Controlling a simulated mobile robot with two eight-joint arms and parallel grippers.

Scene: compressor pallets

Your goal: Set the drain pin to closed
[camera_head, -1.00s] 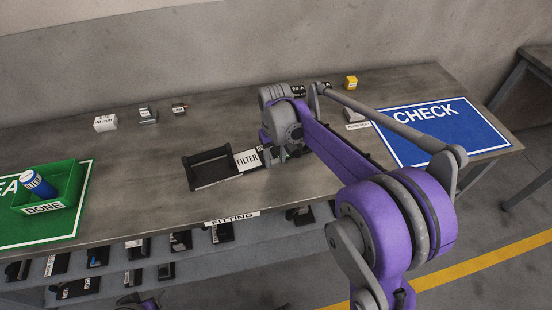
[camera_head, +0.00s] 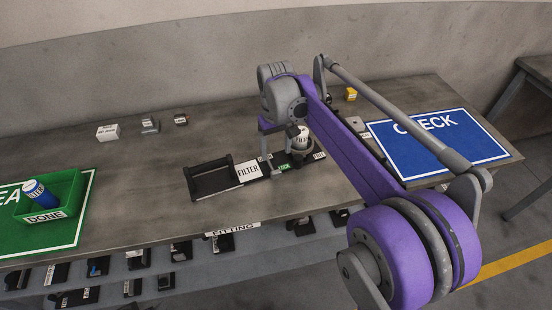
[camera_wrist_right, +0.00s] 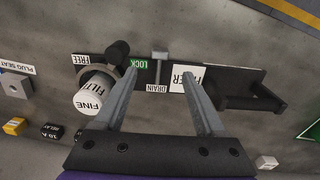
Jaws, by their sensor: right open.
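The drain pin (camera_wrist_right: 160,56) is a small grey T-shaped piece beside the DRAIN label (camera_wrist_right: 157,88) in the right wrist view. Its setting cannot be read. My right gripper (camera_wrist_right: 160,70) is open and empty, with its fingers on either side of the pin in that view; whether they are at its height I cannot tell. The green LOCK label (camera_wrist_right: 144,65) is near the left finger. A white FINE FILTER canister (camera_wrist_right: 92,98) stands in its mount to the left, with a black knob (camera_wrist_right: 118,50) close by. My left gripper is not in view.
A black cradle (camera_head: 212,180) with a FILTER label (camera_head: 248,171) lies beside the mount. A green DONE bin (camera_head: 66,195) holds a blue filter at left. A blue CHECK mat (camera_head: 450,150) lies at right. Small parts stand along the back.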

